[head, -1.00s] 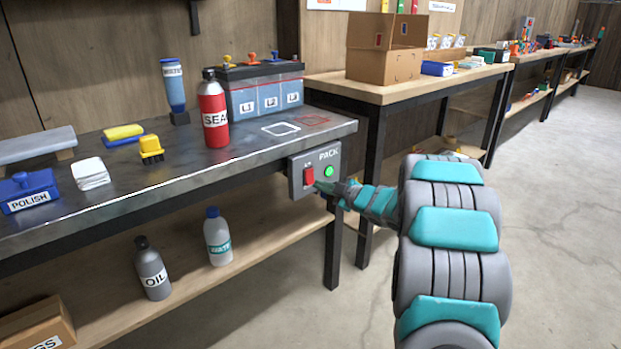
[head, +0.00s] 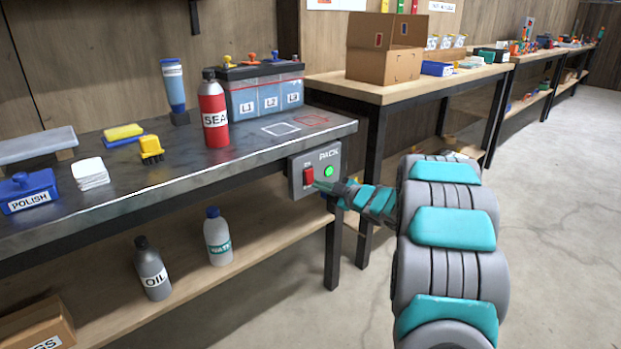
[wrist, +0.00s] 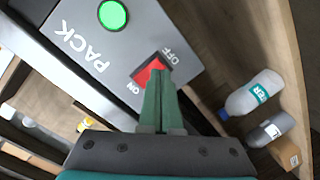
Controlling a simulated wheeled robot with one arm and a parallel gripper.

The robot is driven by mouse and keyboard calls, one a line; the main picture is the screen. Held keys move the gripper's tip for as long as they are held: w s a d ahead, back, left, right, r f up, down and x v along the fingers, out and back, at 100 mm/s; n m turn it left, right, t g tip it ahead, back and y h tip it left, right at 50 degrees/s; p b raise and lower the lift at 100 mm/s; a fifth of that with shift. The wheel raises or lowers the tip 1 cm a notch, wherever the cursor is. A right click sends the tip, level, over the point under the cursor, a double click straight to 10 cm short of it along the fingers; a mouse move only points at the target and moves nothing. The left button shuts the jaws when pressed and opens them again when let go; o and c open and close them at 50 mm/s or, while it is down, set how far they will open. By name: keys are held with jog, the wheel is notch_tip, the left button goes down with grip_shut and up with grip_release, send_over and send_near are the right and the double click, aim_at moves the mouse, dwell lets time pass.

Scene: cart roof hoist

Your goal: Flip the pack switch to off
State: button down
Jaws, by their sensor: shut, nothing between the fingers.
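The pack switch box (head: 301,165) is a grey box on the front edge of the metal bench, lettered PACK. Its red rocker switch (head: 308,178) sits left of a lit green lamp (head: 328,171). In the wrist view the red rocker (wrist: 148,72) lies between the words OFF and ON, and the green lamp (wrist: 112,15) is lit. My gripper (head: 318,185) is shut and empty, its tips at the rocker's lower right. In the wrist view my gripper (wrist: 158,80) covers part of the rocker. I cannot tell whether the tips touch it.
On the bench (head: 100,205) stand a red SEAL bottle (head: 213,112), a battery case (head: 262,90) and a blue POLISH box (head: 28,192). OIL (head: 152,268) and WATER (head: 217,238) bottles stand on the shelf below. The floor to the right is clear.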

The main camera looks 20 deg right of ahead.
jog(key=shift+x, duration=0.8)
dwell(0.4)
jog(key=v, duration=0.7)
jog(key=shift+p, duration=0.35)
dwell(0.3)
dwell(0.4)
